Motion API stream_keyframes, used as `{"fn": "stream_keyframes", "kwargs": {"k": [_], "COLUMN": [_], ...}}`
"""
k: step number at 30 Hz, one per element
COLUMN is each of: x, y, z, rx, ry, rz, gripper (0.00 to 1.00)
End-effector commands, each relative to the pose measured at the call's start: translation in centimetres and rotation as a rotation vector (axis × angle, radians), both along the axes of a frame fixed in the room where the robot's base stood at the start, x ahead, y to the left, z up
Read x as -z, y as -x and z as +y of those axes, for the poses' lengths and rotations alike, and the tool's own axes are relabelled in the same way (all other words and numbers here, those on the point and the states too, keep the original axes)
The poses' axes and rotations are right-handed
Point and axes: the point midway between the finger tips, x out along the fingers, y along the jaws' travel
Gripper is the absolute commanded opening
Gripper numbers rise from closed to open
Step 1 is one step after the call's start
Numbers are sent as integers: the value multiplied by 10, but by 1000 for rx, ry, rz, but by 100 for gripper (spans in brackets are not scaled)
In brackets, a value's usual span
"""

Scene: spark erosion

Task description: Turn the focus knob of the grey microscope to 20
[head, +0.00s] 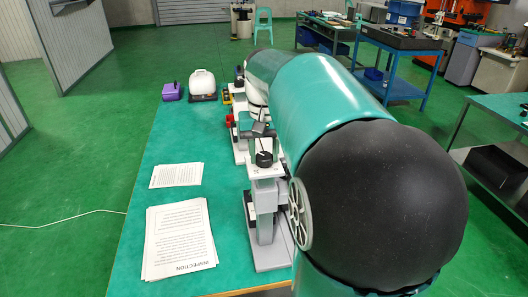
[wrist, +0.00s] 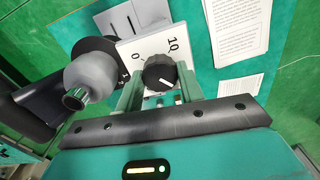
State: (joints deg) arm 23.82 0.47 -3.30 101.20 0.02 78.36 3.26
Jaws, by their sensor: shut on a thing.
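In the wrist view, the focus knob (wrist: 160,73) is black with a white pointer line. It sits in front of a white dial plate (wrist: 144,48) on which 0 and 10 show; the rest of the scale is hidden. My gripper (wrist: 158,92) is shut on the knob, a green finger on each side. Grey rounded microscope parts (wrist: 92,76) stand left of the plate. In the head view, a grey and white microscope (head: 266,205) stands on the green table, partly behind my arm.
Printed sheets (head: 179,240) lie on the green table (head: 140,205), left of the microscope.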

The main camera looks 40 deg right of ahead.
Motion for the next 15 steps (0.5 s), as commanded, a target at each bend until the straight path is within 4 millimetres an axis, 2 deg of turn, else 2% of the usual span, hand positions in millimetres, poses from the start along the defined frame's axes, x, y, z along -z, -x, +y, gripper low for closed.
{"fn": "stream_keyframes", "kwargs": {"k": [6,15], "x": [-1,-1], "y": [0,0], "z": [0,0], "rx": [-68,-82], "ry": [1,1], "rz": [-2,-2], "gripper": [15,15]}}
